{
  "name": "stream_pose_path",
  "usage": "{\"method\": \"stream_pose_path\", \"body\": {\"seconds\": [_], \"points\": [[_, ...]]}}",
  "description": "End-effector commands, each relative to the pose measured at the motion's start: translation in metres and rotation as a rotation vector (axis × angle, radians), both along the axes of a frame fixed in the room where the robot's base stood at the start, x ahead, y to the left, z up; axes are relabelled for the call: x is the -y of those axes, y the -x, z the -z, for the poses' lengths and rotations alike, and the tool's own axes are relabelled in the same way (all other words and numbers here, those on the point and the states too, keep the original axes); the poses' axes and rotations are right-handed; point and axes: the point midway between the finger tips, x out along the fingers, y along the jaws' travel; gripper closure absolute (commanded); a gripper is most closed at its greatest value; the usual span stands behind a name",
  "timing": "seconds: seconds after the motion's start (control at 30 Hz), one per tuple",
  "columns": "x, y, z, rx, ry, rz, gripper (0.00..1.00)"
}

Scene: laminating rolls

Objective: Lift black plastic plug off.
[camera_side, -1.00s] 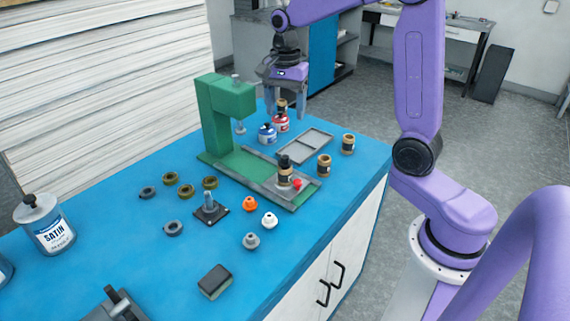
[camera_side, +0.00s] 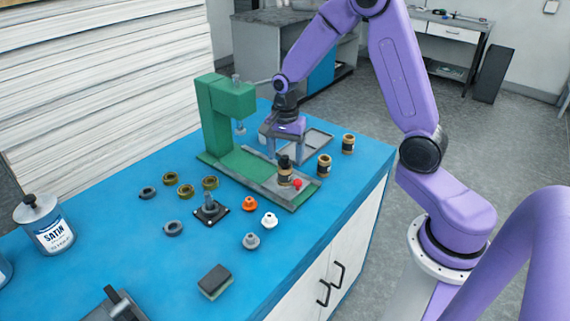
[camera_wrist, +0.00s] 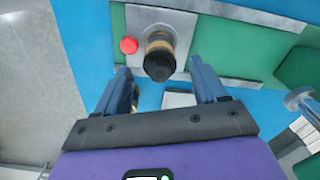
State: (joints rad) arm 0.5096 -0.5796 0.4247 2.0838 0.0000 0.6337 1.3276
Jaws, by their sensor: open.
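The black plastic plug (camera_side: 284,161) sits on top of a tan-and-black roll (camera_side: 285,177), which stands upright on the grey plate of the green press (camera_side: 222,112). In the wrist view the plug (camera_wrist: 159,68) shows as a dark round cap on the roll, in line with the gap between my fingertips. My gripper (camera_side: 286,156) is open and empty, pointing down close to the plug. The wrist view shows both fingers of my gripper (camera_wrist: 160,72) spread apart to either side of the plug. I cannot tell whether either finger touches it.
A red button (camera_side: 297,183) is right beside the roll. Two more tan rolls (camera_side: 324,165) stand to the right, and a grey tray (camera_side: 318,141) lies behind. Several rings and knobs, including an orange one (camera_side: 249,203), lie in front. The blue tabletop (camera_side: 325,215) is clear at front right.

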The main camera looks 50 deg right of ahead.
Motion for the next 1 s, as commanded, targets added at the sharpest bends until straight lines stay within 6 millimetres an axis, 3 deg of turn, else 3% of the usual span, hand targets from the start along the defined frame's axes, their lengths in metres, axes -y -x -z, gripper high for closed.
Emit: {"method": "stream_pose_path", "body": {"seconds": [0.13,0.37,0.43,0.57,1.0], "points": [[-0.0001,0.0004,0.0116,-0.001,0.000,0.000,0.29],[-0.0001,0.0000,0.0126,0.001,0.000,-0.001,0.29],[-0.0001,-0.0001,0.0126,0.001,0.000,-0.001,0.45],[-0.0001,-0.0001,0.0124,0.001,0.000,-0.001,0.88],[-0.0002,-0.0006,0.0069,0.002,0.000,-0.001,0.89]]}}
